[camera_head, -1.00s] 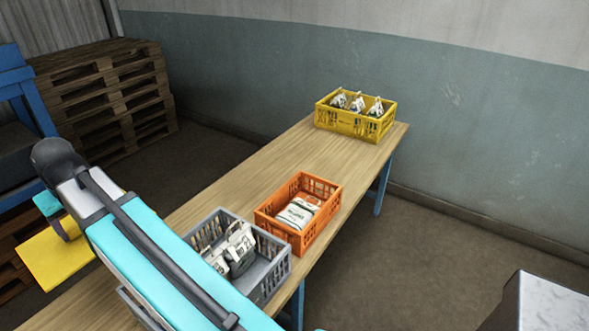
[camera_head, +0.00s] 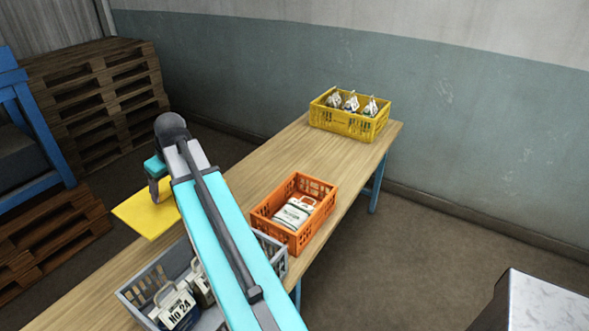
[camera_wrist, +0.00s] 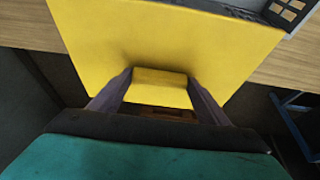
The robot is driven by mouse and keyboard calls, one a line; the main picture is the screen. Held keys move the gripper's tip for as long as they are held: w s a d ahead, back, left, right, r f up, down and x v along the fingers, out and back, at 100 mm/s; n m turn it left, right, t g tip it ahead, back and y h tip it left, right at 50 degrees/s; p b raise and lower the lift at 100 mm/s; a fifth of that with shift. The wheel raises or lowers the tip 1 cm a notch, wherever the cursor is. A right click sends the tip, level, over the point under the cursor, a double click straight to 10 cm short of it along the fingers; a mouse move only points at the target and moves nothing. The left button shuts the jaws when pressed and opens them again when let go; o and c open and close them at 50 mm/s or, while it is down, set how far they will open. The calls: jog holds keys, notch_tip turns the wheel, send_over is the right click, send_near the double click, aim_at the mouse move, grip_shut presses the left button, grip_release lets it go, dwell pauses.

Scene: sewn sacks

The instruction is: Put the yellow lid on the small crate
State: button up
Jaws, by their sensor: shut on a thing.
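The yellow lid (camera_head: 143,214) is a flat square plate with a raised block handle (camera_wrist: 160,86) in its middle. My gripper (camera_wrist: 158,92) is shut on that handle, one finger on each side. In the head view the lid hangs at the left edge of the table, beside the grey crate (camera_head: 150,282), and my arm hides part of it. An orange crate (camera_head: 291,235) stands to the right of the grey one; it looks the smallest of the crates. It has no lid, and a white sack (camera_head: 294,212) lies in it.
The wooden table (camera_head: 240,177) carries the crates. The grey crate holds printed sacks (camera_head: 178,308) and is partly behind my arm. A yellow crate (camera_head: 345,121) with several sacks stands at the far end. Bare table lies between the orange and yellow crates. Pallets (camera_head: 95,90) stand at left.

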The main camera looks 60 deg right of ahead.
jog(key=s+d+f+p, duration=0.1)
jog(key=s+d+f, duration=0.1)
jog(key=s+d, duration=1.1)
jog(key=s+d+f+p, duration=0.2)
jog(key=s+d, duration=1)
jog(key=d, duration=0.7)
jog(key=shift+s+d+f, duration=0.25)
jog(key=shift+s+d, duration=0.1)
jog(key=shift+s, duration=0.05)
jog(key=shift+f, duration=0.15)
notch_tip(320, 180, down, 7)
jog(key=b, duration=0.3)
jog(key=shift+b, duration=0.3)
jog(key=shift+s, duration=0.1)
jog(key=shift+f+b, duration=0.8)
jog(key=shift+b, duration=0.05)
dwell(2.4)
